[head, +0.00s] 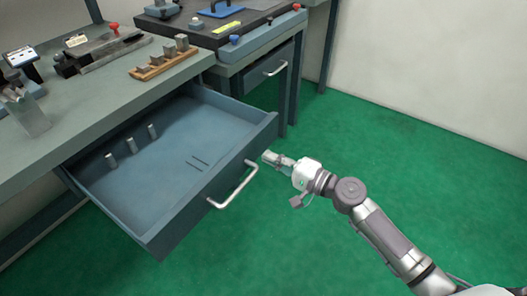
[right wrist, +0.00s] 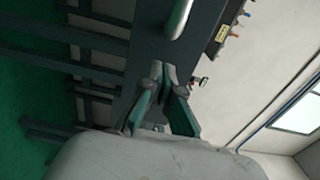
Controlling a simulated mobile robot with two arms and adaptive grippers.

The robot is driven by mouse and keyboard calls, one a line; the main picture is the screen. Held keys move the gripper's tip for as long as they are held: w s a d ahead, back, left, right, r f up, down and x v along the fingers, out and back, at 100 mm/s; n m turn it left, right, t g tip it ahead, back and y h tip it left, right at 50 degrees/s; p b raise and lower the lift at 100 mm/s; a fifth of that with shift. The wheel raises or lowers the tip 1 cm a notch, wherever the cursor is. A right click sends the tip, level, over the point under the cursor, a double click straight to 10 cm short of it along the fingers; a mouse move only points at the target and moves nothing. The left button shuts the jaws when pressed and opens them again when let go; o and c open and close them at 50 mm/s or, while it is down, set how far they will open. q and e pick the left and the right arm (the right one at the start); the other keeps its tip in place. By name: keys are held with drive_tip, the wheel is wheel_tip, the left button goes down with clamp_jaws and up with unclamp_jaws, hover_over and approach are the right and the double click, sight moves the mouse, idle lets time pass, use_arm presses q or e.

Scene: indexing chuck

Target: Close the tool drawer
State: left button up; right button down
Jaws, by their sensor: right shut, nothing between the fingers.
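The tool drawer (head: 175,173) is pulled far out from under the workbench in the head view. It is blue-grey, with several small light cylinders standing inside on the left. Its bar handle (head: 234,186) is on the front panel. My right gripper (head: 267,155) is shut and empty, close to the right end of the drawer front, beyond the handle. In the right wrist view, the gripper fingers (right wrist: 165,72) point at the dark drawer front (right wrist: 150,60), with the handle (right wrist: 180,18) above them. I cannot tell whether the fingertips touch the front. My left gripper is not in view.
The workbench (head: 95,100) carries a wooden block stand (head: 165,62), a vise-like tool (head: 100,50) and a tool cup (head: 27,112). A second bench with a shut drawer (head: 268,68) stands behind. Green floor (head: 400,150) is open to the right.

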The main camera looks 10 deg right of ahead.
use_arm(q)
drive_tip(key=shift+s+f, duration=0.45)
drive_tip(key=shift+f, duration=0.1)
use_arm(e)
drive_tip(key=shift+x, duration=1.4)
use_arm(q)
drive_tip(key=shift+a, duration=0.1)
